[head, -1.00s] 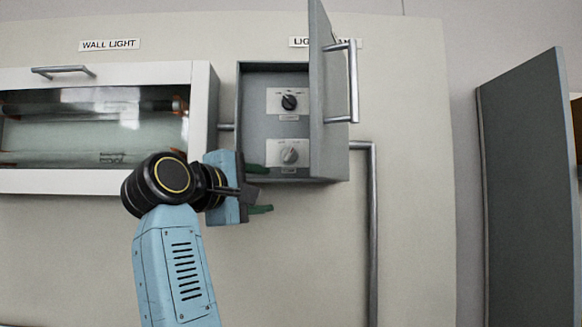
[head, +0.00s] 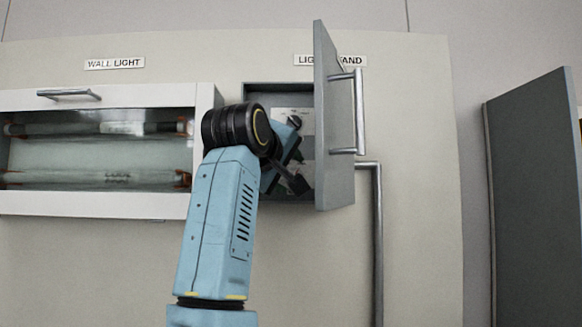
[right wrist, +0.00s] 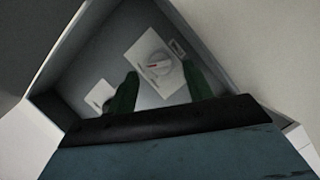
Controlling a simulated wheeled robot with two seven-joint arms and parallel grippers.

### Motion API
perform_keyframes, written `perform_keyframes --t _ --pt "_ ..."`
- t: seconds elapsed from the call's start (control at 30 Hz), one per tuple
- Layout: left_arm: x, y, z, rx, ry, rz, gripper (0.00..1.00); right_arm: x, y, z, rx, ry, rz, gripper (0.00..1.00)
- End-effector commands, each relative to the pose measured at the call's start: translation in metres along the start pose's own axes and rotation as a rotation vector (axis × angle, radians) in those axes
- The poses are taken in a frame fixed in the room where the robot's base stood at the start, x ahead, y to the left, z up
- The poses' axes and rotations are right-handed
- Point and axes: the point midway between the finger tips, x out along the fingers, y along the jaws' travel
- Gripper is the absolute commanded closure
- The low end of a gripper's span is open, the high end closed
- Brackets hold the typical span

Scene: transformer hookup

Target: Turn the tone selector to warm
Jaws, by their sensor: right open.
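The open grey box under the light stand label holds two dials. The upper black dial (head: 294,121) shows past my right gripper (head: 299,170); the lower dial is hidden behind the gripper there. In the right wrist view, a pale round knob (right wrist: 158,64) with a red mark sits on a white plate. The right gripper's green fingers (right wrist: 160,78) are apart and appear on either side of the knob's lower part; I cannot tell whether they touch it. The dial lettering is too small to read. My left gripper is out of view.
The box's open door (head: 334,120) with its bar handle stands close right of my gripper. A glass-fronted wall light case (head: 100,205) is at the left. A pipe (head: 377,240) runs down below the box. A grey panel (head: 530,200) stands far right.

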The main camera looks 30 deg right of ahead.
Motion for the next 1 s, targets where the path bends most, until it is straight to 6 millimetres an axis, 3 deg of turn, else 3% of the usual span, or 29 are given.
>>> perform_keyframes --t 0.2,0.57,0.9,1.0 --pt "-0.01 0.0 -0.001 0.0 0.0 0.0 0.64 0.024 0.0 -0.001 -0.001 0.0 -0.001 0.49" --pt "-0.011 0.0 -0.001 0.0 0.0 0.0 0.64 0.029 -0.001 0.0 -0.002 0.0 0.0 0.49" --pt "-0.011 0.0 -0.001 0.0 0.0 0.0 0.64 0.029 -0.001 0.0 -0.002 0.0 0.0 0.93" --pt "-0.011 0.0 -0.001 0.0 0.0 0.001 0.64 0.029 -0.001 0.0 -0.003 0.0 0.001 0.93"
